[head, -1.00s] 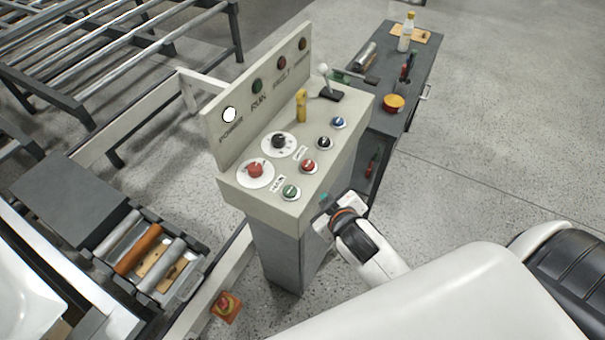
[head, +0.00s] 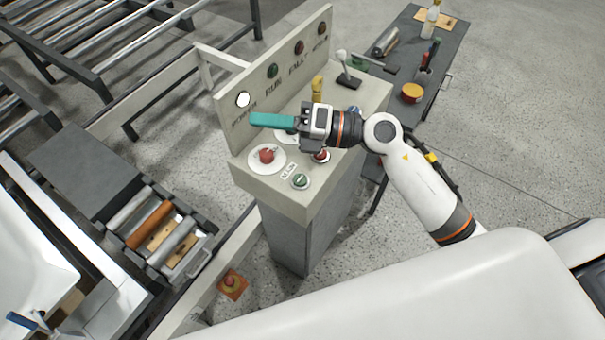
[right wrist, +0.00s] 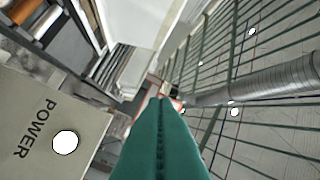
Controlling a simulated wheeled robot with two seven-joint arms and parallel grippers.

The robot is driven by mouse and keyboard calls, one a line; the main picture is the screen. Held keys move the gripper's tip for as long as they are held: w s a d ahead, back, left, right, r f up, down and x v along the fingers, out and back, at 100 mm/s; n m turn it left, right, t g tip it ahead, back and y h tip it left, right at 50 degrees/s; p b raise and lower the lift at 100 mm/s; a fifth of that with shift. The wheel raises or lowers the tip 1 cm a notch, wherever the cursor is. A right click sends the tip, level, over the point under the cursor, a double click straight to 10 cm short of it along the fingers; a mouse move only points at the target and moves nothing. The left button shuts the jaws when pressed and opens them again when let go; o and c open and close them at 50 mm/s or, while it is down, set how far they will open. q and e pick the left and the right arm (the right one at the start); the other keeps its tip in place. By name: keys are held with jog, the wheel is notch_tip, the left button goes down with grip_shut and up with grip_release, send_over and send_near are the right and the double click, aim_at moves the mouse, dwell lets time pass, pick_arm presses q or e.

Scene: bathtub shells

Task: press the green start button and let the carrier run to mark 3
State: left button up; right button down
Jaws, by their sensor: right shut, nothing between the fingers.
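The green start button (head: 300,181) sits at the front corner of the control panel's sloped top (head: 262,185), below a small label. My right gripper (head: 254,119) is over the panel, its teal fingers shut together and empty, pointing left past the POWER lamp. The button lies below and to the right of the fingertips, clear of them. In the right wrist view the shut fingers (right wrist: 160,140) fill the lower middle, with the white POWER lamp (right wrist: 65,143) at left. The carrier and mark 3 cannot be made out. My left gripper is not in view.
A red knob (head: 267,156) and a red button (head: 321,156) are near the green button. A yellow handle (head: 317,88) and a lever (head: 346,72) stand behind my gripper.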

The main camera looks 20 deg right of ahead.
notch_tip(320, 180, down, 4)
jog(key=d+n+g+h, duration=0.1)
jog(key=n+g+h, duration=0.2)
jog(key=n, duration=0.1)
jog(key=n+g+h, duration=0.1)
jog(key=g+h, duration=0.1)
jog(key=h, duration=0.3)
send_over(306, 178)
notch_tip(306, 178, down, 5)
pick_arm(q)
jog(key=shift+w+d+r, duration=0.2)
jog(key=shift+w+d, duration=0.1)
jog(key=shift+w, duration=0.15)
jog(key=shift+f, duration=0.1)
pick_arm(e)
jog(key=shift+f, duration=0.1)
pick_arm(q)
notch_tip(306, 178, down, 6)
jog(key=b, duration=0.6)
pick_arm(e)
notch_tip(306, 178, down, 9)
jog(key=shift+r, duration=0.2)
pick_arm(q)
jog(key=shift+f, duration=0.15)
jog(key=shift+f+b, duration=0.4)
jog(key=shift+b, duration=0.1)
pick_arm(e)
jog(key=shift+f, duration=0.4)
